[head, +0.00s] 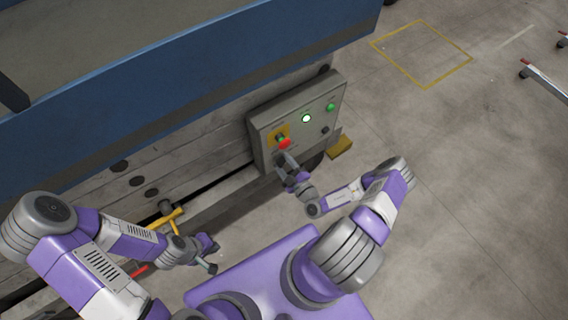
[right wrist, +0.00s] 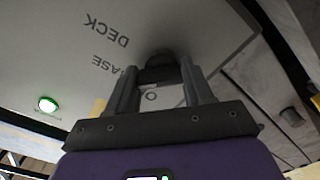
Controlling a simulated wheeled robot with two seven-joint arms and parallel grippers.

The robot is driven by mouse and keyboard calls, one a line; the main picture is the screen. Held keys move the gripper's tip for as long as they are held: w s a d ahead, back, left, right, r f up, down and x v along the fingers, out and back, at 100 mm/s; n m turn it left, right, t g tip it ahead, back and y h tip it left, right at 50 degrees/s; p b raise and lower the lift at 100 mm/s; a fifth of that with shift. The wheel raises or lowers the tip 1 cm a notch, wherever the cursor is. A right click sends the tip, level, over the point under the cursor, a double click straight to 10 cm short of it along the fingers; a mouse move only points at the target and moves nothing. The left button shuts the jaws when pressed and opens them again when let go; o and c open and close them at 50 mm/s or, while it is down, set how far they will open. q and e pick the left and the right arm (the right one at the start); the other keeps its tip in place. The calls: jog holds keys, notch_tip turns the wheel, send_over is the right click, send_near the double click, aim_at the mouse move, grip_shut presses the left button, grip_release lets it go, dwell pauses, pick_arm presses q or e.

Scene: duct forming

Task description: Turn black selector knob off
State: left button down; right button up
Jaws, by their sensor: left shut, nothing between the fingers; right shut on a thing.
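The grey control panel (head: 297,116) is mounted on the side of the machine, and its face fills much of the right wrist view (right wrist: 60,50). My right gripper (head: 281,160) is at the panel's lower left corner. In the right wrist view its two fingers (right wrist: 160,70) are closed around the black selector knob (right wrist: 159,62), beside the upside-down lettering "DECK" and "BASE". In the head view the gripper hides this knob. My left gripper (head: 211,267) is shut and empty, low near the machine's base and away from the panel.
The panel also carries a lit green-white lamp (head: 306,118), a green button (head: 330,106), a small dark control (head: 325,129) and a red button (head: 285,143) by a yellow plate. A yellow-handled tool (head: 165,219) is near my left arm. Open floor lies to the right.

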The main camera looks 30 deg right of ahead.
jog(key=shift+n, duration=0.4)
jog(key=n+p, duration=0.2)
jog(key=n, duration=0.1)
jog(key=shift+r+n, duration=0.1)
jog(key=shift+n, duration=0.2)
jog(key=shift+a+n+p, duration=0.1)
jog(key=shift+n+p, duration=0.8)
jog(key=shift+n, duration=1.4)
jog(key=o, duration=1)
jog(key=shift+o, duration=0.2)
jog(key=s, duration=0.7)
jog(key=shift+s+d+p, duration=0.3)
jog(key=shift+d+p, duration=0.05)
jog(key=shift+p, duration=0.1)
